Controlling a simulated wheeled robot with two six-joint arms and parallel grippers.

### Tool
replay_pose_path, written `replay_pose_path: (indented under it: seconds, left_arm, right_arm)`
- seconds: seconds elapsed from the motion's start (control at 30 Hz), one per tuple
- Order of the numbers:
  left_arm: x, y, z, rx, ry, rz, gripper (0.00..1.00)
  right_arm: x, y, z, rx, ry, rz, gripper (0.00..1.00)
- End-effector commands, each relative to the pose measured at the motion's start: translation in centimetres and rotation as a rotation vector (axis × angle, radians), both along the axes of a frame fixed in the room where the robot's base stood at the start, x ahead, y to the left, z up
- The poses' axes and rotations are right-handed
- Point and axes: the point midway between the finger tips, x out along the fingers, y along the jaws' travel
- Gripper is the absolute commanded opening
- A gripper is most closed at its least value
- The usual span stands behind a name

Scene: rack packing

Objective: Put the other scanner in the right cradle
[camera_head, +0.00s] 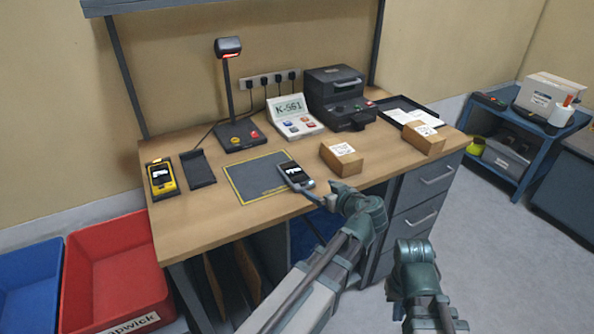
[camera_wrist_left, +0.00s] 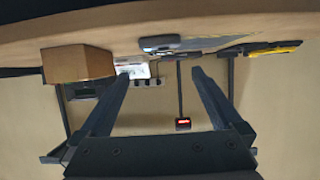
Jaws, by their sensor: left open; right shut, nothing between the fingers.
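The grey scanner (camera_head: 295,176) lies screen up at the right edge of the dark mat; it also shows in the left wrist view (camera_wrist_left: 172,43). My left gripper (camera_head: 320,195) is open beside it, at the table's front edge. In the left wrist view its two spread fingers (camera_wrist_left: 160,72) have nothing between them. The yellow scanner (camera_head: 162,179) sits in the left cradle (camera_head: 154,162). The right cradle (camera_head: 197,168), a dark tilted holder, is empty. My right gripper (camera_head: 413,252) is shut and empty, off the table in front of the drawers; its fingertips are hardly visible.
The yellow-lined mat (camera_head: 255,178) lies between the cradles and the grey scanner. A lamp stand (camera_head: 240,138), a display (camera_head: 291,108) and a black printer (camera_head: 340,95) stand behind. Two cardboard boxes (camera_head: 341,160) (camera_head: 424,140) sit to the right. Red bin (camera_head: 112,255) stands at lower left.

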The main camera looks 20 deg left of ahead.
Motion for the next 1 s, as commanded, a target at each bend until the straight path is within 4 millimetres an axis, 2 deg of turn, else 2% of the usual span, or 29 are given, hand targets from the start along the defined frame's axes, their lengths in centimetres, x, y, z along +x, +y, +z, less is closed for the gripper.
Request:
replay_pose_path:
  seconds: [0.17, 0.5, 1.0]
  left_arm:
    - [0.9, 1.1, -1.0, 0.0, 0.0, 0.003, 1.0]
    - [4.3, 5.4, -3.2, 0.001, 0.0, 0.003, 1.0]
    - [5.5, 7.1, -3.8, 0.001, 0.0, 0.002, 1.0]
  right_arm:
    - [0.0, 0.0, -1.0, 0.0, 0.0, 0.0, 0.0]
    - [0.0, 0.0, -3.2, 0.0, 0.0, 0.0, 0.0]
    - [0.0, 0.0, -3.8, 0.0, 0.0, 0.001, 0.0]
